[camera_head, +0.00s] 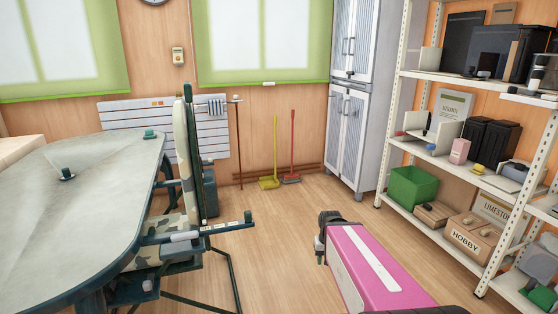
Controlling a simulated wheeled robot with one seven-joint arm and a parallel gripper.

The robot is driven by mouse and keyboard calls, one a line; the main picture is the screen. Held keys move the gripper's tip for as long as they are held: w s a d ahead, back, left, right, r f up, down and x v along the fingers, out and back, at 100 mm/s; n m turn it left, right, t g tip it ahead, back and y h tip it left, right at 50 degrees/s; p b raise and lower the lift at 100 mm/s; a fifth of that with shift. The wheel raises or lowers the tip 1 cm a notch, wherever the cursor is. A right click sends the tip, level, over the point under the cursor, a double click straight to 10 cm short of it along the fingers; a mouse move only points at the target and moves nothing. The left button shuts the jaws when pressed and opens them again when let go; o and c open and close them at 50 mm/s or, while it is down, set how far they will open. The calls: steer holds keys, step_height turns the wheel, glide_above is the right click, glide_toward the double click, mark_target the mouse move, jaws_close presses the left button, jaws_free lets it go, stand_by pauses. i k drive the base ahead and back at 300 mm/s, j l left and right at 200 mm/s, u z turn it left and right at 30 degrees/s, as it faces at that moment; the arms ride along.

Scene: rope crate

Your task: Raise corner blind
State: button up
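Two green-framed blinds with pale, bright panels hang on the far wall. The right blind (263,40) is next to the tall cabinet, near the room's corner, and has a small white tab (268,83) at its bottom edge. The left blind (63,48) is cut off by the picture's edge. Both bottom edges hang low, above the wall panelling. My pink arm reaches in from the bottom, with a dark end (328,222) well short of the far wall. No fingers can be made out clearly, and I see nothing held.
A large grey table (75,200) and a camouflage chair (183,150) fill the left. A white radiator (125,115), yellow broom (272,180) and red broom (292,175) stand by the far wall. The grey cabinet (350,110) and loaded shelves (455,170) line the right. The middle floor is clear.

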mark_target(271, 83)
steer(key=i, duration=1.85)
